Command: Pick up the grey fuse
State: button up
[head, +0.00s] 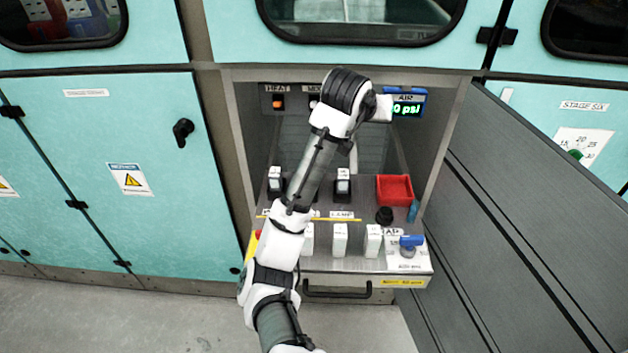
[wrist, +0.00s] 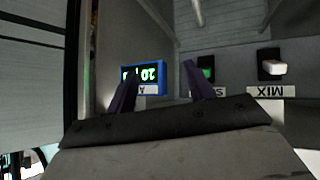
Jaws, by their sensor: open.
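I cannot pick out a grey fuse for certain in either view. My gripper (wrist: 160,76) is open in the wrist view, with two dark fingers apart and nothing visible between them. It faces the back panel near the blue-framed AIR display (wrist: 143,75), which appears upside down there. In the head view my arm reaches up into the open bay, and its end is beside the AIR display (head: 406,108); the fingers are not clear there. White modules (head: 340,240) stand in a row on the bay's shelf, partly hidden by my arm.
A red tray (head: 394,189) sits at the shelf's right, with a black round part (head: 384,215) and a blue-handled valve (head: 411,241) in front. Two white-topped switches (head: 343,184) stand further left. A grey open door (head: 530,220) bounds the right side.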

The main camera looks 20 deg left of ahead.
jog(key=s+a+f+n+g+y, duration=0.1)
jog(key=s+a+f+g, duration=0.2)
jog(key=a, duration=0.3)
jog(key=s+a+f+n+g+y, duration=0.2)
jog(key=s+a+f+g, duration=0.15)
jog(key=a, duration=0.35)
jog(key=shift+d+p+x, duration=0.2)
jog(key=shift+p+x, duration=0.4)
jog(key=shift+x, duration=2.65)
jog(key=shift+d+p+x, duration=0.15)
jog(key=shift+p+x, duration=0.45)
jog(key=shift+x, duration=2.6)
jog(key=c, duration=1.1)
